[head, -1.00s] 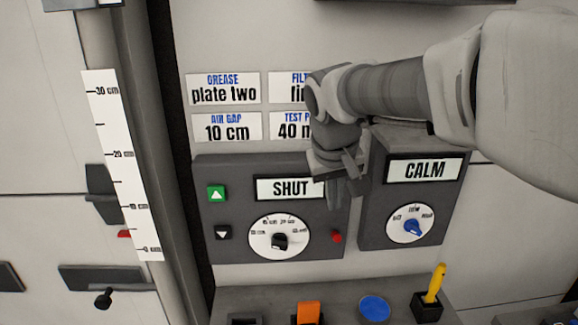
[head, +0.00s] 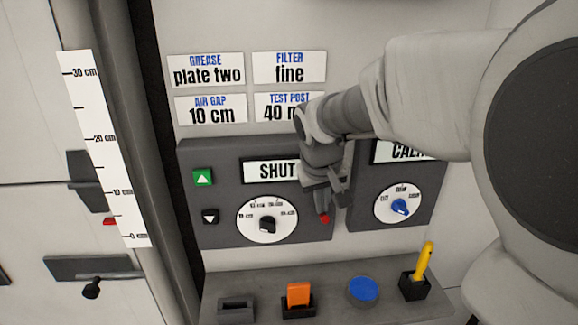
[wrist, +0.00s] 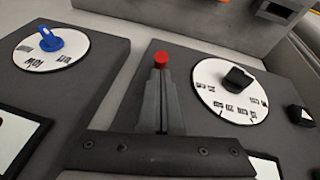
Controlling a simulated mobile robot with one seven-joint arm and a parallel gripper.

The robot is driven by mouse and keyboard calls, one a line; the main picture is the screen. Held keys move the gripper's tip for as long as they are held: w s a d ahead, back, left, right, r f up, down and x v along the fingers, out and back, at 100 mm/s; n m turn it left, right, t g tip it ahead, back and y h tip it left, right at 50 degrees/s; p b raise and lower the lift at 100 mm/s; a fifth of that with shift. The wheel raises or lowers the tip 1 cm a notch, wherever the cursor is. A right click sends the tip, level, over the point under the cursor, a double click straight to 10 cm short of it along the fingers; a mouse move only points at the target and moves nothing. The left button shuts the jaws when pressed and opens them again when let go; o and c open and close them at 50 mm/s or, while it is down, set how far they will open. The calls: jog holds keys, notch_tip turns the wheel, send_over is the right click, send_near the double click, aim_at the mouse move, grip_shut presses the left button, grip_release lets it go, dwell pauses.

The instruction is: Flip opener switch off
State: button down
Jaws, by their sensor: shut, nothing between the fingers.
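The opener panel (head: 215,165) is a dark grey box with a display (head: 270,171) reading SHUT. It has a green up button (head: 203,177), a black down button (head: 210,216), and a white dial with a black knob (head: 268,224). A small red knob or switch (head: 324,219) sits at its lower right. My gripper (head: 327,203) is shut and empty in front of it. In the wrist view, the red switch (wrist: 160,60) shows just beyond the closed fingertips (wrist: 160,77); I cannot tell whether they touch. Its base is hidden behind the fingers.
A second box (head: 430,207) with a blue-knobbed dial (head: 401,206) stands at the right; its CALM display is partly covered by my arm. Labels hang above.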

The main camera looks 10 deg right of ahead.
aim_at(323, 222)
jog(key=shift+s+f+t+b, duration=0.3)
jog(key=shift+t+b, duration=0.3)
jog(key=shift+b, duration=1.1)
jog(key=s+f+t+b, duration=0.1)
jog(key=t+b, duration=0.1)
jog(key=b, duration=0.4)
jog(key=shift+f+b, duration=0.3)
jog(key=shift+b, duration=0.1)
jog(key=t+b, duration=0.1)
jog(key=b, duration=0.3)
jog(key=s+t+b, duration=0.1)
jog(key=b, duration=0.4)
jog(key=shift+s+f+m+t, duration=0.1)
jog(key=shift+f+m+t, duration=0.2)
jog(key=shift+f, duration=0.1)
jog(key=shift+w+r, duration=0.35)
jog(key=shift+w, duration=0.35)
